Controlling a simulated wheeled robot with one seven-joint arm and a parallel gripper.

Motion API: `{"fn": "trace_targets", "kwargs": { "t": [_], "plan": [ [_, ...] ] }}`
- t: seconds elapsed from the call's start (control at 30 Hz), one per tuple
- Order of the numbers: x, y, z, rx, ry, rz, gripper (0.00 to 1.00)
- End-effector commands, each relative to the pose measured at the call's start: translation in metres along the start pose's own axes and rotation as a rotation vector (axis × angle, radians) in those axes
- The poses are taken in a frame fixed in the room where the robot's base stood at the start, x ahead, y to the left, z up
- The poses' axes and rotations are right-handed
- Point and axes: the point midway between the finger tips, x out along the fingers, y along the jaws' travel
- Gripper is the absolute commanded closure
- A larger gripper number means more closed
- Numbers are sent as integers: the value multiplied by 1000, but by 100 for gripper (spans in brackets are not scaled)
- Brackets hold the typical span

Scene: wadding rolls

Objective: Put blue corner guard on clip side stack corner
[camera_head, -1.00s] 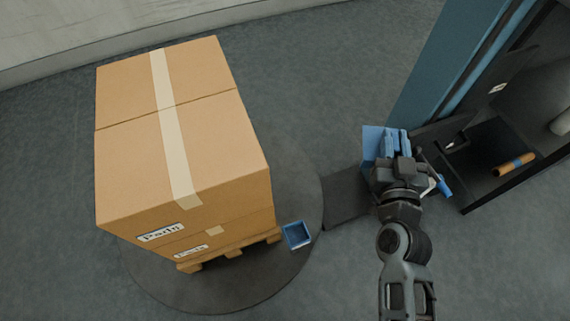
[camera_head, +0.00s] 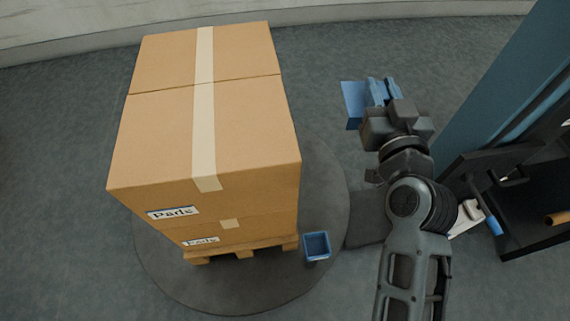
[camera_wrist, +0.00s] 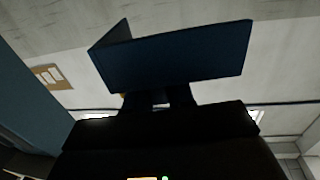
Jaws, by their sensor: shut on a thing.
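The blue corner guard (camera_head: 354,103) is an L-shaped blue piece held at the tip of my gripper (camera_head: 381,92) in the head view. The wrist view shows the guard (camera_wrist: 180,57) spread across the top, with one flange angled away at left. My gripper is shut on it. The stack of cardboard boxes (camera_head: 150,140) stands on a wooden pallet to the left, with pale tape over its top. My gripper and the guard are in the air to the right of the stack, apart from it. I cannot tell which corner is the clip side.
A dark round turntable (camera_head: 330,190) lies under the pallet (camera_head: 270,248). A small blue open bin (camera_head: 317,246) sits by the pallet's front right corner. A blue column (camera_head: 500,95) and a dark shelf unit (camera_head: 530,225) stand at right. Floor behind the stack is clear.

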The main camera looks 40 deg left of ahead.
Motion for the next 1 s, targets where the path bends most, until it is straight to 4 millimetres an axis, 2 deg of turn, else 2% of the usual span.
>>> {"fn": "trace_targets", "kwargs": {
  "t": [0.1, 0.23, 0.33, 0.8, 1.0],
  "plan": [
    [10, -26, -7, -2, 5, -72, 100],
    [15, -43, -15, 0, 2, -119, 100],
    [12, -54, -14, 1, -2, -133, 100],
    [-27, -136, 38, -1, -3, -134, 100],
    [-34, -151, 50, 0, -1, -130, 100]
  ]
}}
